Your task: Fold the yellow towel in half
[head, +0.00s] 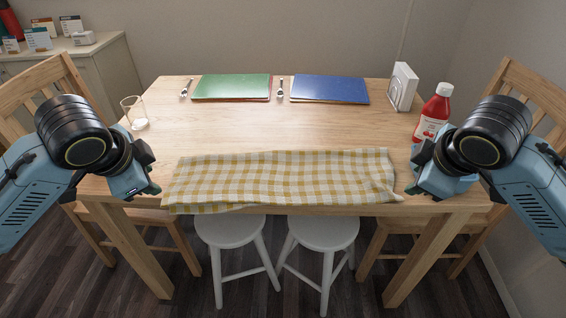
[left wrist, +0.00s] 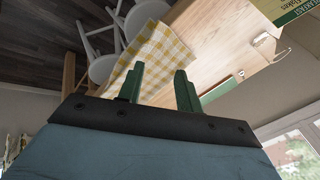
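The yellow and white checked towel (head: 280,180) lies as a wide strip along the front edge of the wooden table, with its near edge at or slightly over that edge. It also shows in the left wrist view (left wrist: 150,55), ahead of the fingers. My left gripper (head: 150,190) is just left of the towel's left end, apart from it; in the left wrist view its two green fingers (left wrist: 162,85) stand apart with nothing between them. My right gripper (head: 412,188) is just right of the towel's right end; its fingertips are too hidden to tell their state.
A glass (head: 134,113) stands at the table's left edge. A green placemat (head: 232,87) and a blue placemat (head: 330,89) lie at the back with cutlery. A napkin holder (head: 402,86) and a red bottle (head: 433,115) stand at right. The table's middle (head: 280,125) is clear.

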